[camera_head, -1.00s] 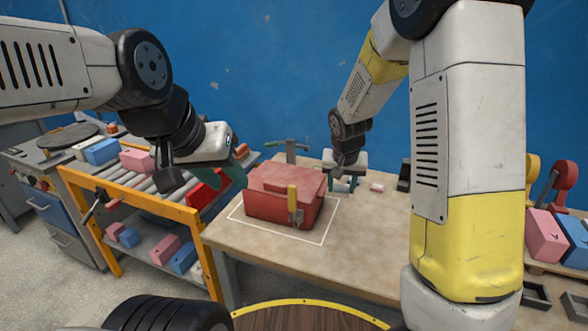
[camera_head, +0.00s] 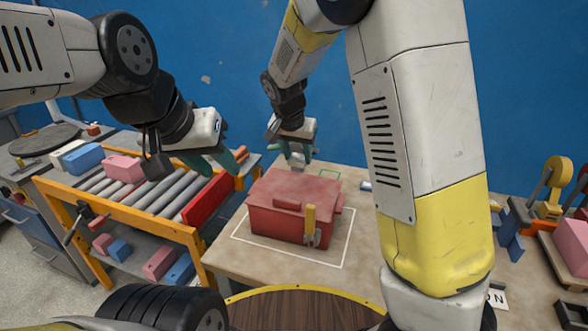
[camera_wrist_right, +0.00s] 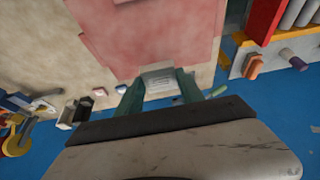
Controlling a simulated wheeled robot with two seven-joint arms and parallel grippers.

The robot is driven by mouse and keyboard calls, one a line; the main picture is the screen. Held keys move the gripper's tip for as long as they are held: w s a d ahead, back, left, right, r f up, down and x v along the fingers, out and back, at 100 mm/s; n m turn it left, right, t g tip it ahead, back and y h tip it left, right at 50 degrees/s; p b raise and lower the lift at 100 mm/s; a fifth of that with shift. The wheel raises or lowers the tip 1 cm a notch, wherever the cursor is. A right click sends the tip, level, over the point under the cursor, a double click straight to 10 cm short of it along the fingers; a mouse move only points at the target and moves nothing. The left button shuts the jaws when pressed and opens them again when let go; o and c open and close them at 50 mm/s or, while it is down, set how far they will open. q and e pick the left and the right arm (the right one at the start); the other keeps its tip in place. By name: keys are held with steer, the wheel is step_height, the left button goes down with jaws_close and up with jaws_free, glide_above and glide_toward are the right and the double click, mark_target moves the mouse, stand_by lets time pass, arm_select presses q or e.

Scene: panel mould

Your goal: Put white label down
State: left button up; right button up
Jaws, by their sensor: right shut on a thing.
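My right gripper (camera_head: 298,150) is above the far edge of the bench, behind the red panel mould (camera_head: 290,192). It is shut on the white label (camera_wrist_right: 160,80), a small pale piece with faint marks between the teal fingers in the right wrist view.
The roller rack (camera_head: 130,205) on the left carries pink and blue blocks and a red panel. My right arm hides part of the bench's right side.

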mark_target(299, 186)
step_height(299, 186, down, 8)
steer(key=shift+f, duration=0.2)
stand_by(0.3)
steer(key=o, duration=1.3)
steer(key=shift+f, duration=0.15)
steer(key=v, duration=1.1)
steer(key=s+d+r+n+y, duration=0.1)
steer(key=s+d+r, duration=0.2)
steer(key=s+d, duration=0.2)
steer(key=s+d+r+n+t+y, duration=0.1)
steer(key=s+d+r, duration=0.3)
steer(key=s, duration=0.5)
steer(key=s+d+r+n+y, duration=0.1)
steer(key=s+d+r+n, duration=0.1)
steer(key=s+d+r, duration=0.2)
steer(key=shift+s+d+r+t+y, duration=0.1)
steer(key=shift+s+d+t+y, duration=0.1)
steer(key=shift+s+d, duration=0.65)
steer(key=shift+s+d+r+t+y, duration=0.1)
steer(key=shift+s+d+r+t, duration=0.1)
steer(key=shift+s+d, duration=0.6)
